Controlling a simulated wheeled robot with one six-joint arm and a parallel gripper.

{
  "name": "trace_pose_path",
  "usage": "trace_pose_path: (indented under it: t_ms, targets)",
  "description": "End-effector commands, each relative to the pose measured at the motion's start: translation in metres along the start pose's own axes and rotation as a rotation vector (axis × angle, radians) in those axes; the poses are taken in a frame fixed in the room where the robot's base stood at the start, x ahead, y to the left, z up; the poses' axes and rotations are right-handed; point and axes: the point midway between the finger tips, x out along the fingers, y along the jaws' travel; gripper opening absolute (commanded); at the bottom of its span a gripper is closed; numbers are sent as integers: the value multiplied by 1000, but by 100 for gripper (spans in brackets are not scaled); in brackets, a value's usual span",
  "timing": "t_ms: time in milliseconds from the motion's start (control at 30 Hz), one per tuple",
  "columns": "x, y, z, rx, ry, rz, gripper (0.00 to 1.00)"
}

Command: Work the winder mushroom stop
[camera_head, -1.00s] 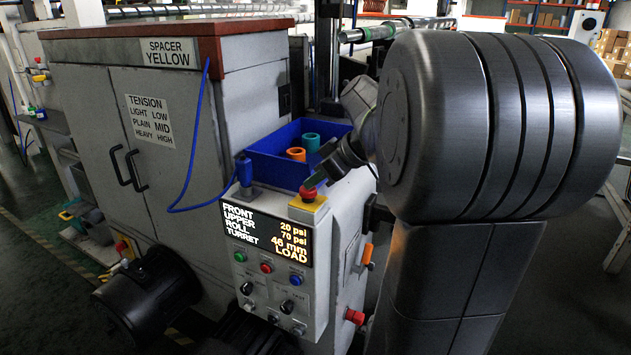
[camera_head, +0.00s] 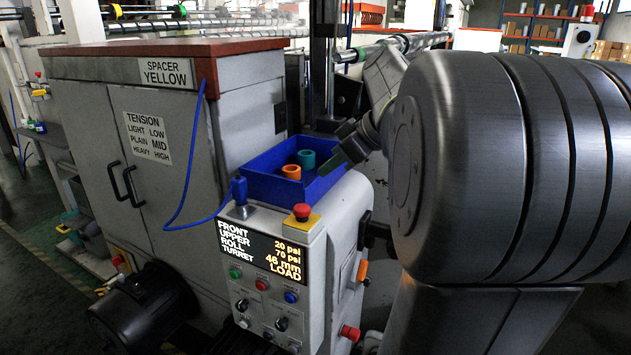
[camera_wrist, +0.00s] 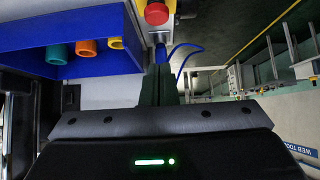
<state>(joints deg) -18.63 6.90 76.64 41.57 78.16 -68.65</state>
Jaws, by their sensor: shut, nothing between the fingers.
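The red mushroom stop (camera_head: 301,211) sits on a yellow base on top of the winder console, above its lit display (camera_head: 260,250). It also shows at the top edge of the wrist view (camera_wrist: 157,13), partly cut off. My gripper (camera_head: 326,172) is shut and empty. It is up and behind the stop, near the right rim of the blue bin, apart from the stop. In the wrist view my closed fingers (camera_wrist: 158,70) point toward the console, with a clear gap to the stop. I cannot tell whether the button is pressed in.
The blue bin (camera_head: 262,186) behind the stop holds orange and teal cores. A blue handle (camera_head: 240,190) with a blue hose stands left of the stop. Red and orange knobs (camera_head: 350,332) stick out from the console's right side. A grey cabinet (camera_head: 160,150) stands left.

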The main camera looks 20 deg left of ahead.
Motion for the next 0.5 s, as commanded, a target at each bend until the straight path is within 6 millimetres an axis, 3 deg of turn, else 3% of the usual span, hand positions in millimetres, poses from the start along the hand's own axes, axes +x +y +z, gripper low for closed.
trace_pose_path:
  t_ms: [200, 500]
  targets:
    - [-26, 0, 0, 0, 1, 2, 0]
    - [-30, 0, -1, -1, 1, 1, 0]
